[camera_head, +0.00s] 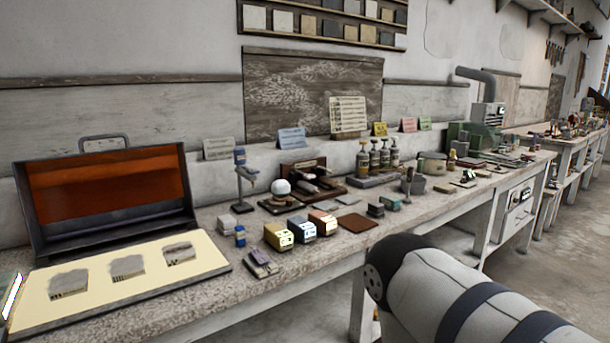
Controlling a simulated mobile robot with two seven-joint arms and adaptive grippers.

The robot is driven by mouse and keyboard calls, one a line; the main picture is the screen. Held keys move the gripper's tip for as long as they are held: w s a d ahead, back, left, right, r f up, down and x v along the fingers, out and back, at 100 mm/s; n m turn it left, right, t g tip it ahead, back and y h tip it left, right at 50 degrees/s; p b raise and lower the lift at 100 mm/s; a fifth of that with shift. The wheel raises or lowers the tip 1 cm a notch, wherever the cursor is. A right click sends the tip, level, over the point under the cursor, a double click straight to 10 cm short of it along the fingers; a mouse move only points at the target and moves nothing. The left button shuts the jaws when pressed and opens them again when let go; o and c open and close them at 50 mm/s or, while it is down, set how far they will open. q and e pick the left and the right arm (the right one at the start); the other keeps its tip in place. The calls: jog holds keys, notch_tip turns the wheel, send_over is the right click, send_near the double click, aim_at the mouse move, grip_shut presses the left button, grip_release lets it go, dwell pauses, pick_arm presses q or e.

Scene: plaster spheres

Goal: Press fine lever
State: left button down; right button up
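No part in view can be picked out with certainty as the fine lever; the bench items are small at this distance. Three small boxes with marked front faces stand in a row on the bench: a yellow one (279,237), a blue one (302,229) and an orange one (323,222). Behind them a white sphere (281,187) rests on a dark base. A blue-topped stand (241,172) is just left of it. Neither of my grippers shows. One of my pale arm links fills the lower right, in front of the bench edge.
The long workbench (300,258) runs along the wall. An open case (105,190) with a cream panel (85,293) takes up its left end. Bottles (375,155) stand behind the middle, with several sign cards along the back. A second bench (560,137) is farther right.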

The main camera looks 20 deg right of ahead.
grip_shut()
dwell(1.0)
